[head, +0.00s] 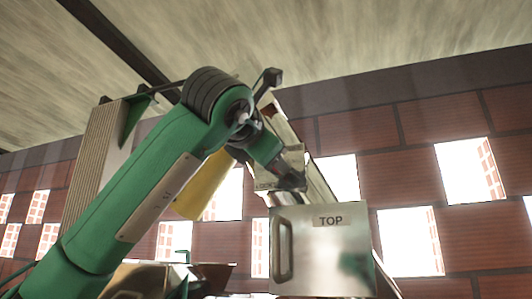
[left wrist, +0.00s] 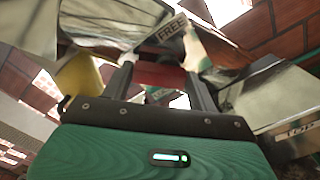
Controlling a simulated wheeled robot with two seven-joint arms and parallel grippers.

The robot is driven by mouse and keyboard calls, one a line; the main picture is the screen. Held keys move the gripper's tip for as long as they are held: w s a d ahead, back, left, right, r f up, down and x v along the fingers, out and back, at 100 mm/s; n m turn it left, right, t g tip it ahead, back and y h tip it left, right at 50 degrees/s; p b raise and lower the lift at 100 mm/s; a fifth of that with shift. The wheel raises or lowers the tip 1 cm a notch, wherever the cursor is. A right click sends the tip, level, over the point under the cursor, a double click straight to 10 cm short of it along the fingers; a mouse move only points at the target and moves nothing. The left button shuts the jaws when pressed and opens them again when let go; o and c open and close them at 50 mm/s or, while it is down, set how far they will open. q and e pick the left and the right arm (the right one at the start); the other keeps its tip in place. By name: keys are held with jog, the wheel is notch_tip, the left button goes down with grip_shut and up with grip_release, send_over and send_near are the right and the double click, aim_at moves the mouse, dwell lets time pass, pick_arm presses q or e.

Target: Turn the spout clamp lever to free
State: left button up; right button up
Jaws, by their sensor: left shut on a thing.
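The spout clamp lever (left wrist: 158,75) shows in the left wrist view as a red bar between my fingers. My left gripper (left wrist: 160,72) is shut on it. A FREE label (left wrist: 171,28) is on the metal just beyond the fingers. In the head view my green left arm comes in from the left and its gripper (head: 283,165) is at the metal spout (head: 318,188), above the box marked TOP. A small plate with dark lettering (head: 268,187) is just below the gripper. The lever itself is hidden there by my arm. My right gripper is not in view.
The metal box marked TOP (head: 335,262) with a handle (head: 282,250) stands below the spout. A yellow part (head: 203,185) is behind my arm. A ribbed upright casing (head: 93,165) is at the left. The brick wall with bright openings is behind.

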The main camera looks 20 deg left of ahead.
pick_arm(q)
jog(key=shift+d+m+p, duration=0.15)
jog(key=shift+m+p, duration=0.05)
jog(key=shift+m, duration=1.25)
jog(key=shift+d+m+p, duration=0.15)
jog(key=shift+d+m, duration=0.05)
jog(key=shift+m, duration=1.2)
jog(key=shift+d+m+p, duration=0.15)
jog(key=shift+m+p, duration=0.05)
jog(key=shift+m, duration=1.25)
jog(key=o, duration=1)
jog(key=s+b, duration=0.3)
jog(key=s, duration=0.4)
jog(key=s+b, duration=0.3)
jog(key=s, duration=0.3)
jog(key=shift+s+a, duration=0.2)
jog(key=shift+s, duration=0.2)
